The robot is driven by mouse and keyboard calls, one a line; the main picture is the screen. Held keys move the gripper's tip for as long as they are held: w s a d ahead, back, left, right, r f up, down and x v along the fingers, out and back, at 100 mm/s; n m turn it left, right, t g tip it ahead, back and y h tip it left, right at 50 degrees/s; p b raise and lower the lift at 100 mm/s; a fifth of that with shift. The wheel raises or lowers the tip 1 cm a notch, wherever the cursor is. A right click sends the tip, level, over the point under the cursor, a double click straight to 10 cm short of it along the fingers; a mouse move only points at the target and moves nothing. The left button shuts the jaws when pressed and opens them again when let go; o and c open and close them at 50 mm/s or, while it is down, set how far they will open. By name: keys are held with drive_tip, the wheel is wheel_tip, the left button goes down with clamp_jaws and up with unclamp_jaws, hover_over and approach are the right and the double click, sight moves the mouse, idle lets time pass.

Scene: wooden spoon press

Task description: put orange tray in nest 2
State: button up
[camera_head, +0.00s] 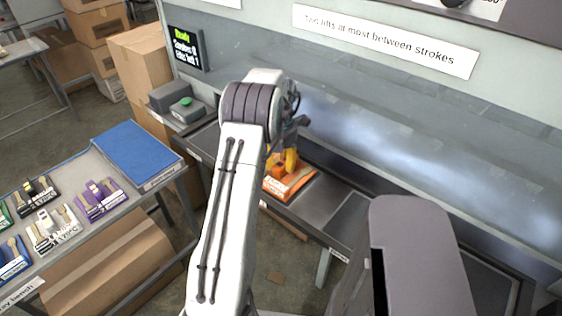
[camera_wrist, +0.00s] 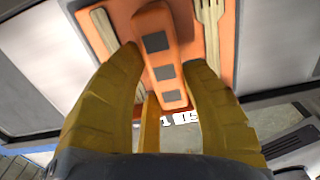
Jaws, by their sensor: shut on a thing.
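The orange tray (camera_head: 299,183) is in the head view, at the press bed beyond my arm. In the wrist view the orange tray (camera_wrist: 121,12) carries a wooden spoon (camera_wrist: 104,28), a wooden fork (camera_wrist: 211,40) and a raised orange handle (camera_wrist: 160,50) with grey squares. My gripper (camera_head: 288,160) is over the tray, its yellow fingers shut on the handle; the fingers also show in the wrist view (camera_wrist: 165,75). A white label lies on the tray's near edge. I cannot tell whether the tray touches the bed. My arm hides part of the bed, and I cannot read which nest is number 2.
Left of the press a bench (camera_head: 75,255) holds several small trays with utensils and a blue mat (camera_head: 138,155). A box with a green button (camera_head: 187,110) stands by the press. A sign (camera_head: 385,40) reads "Two lifts at most between strokes". A small screen (camera_head: 186,48) shows "Ready".

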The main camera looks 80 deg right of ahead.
sight(280, 161)
drive_tip(key=o, duration=1.2)
drive_tip(key=shift+r, duration=0.1)
wheel_tip(280, 161, up, 12)
drive_tip(key=b, duration=0.1)
drive_tip(key=shift+w+b, duration=0.15)
drive_tip(key=shift+b, duration=0.2)
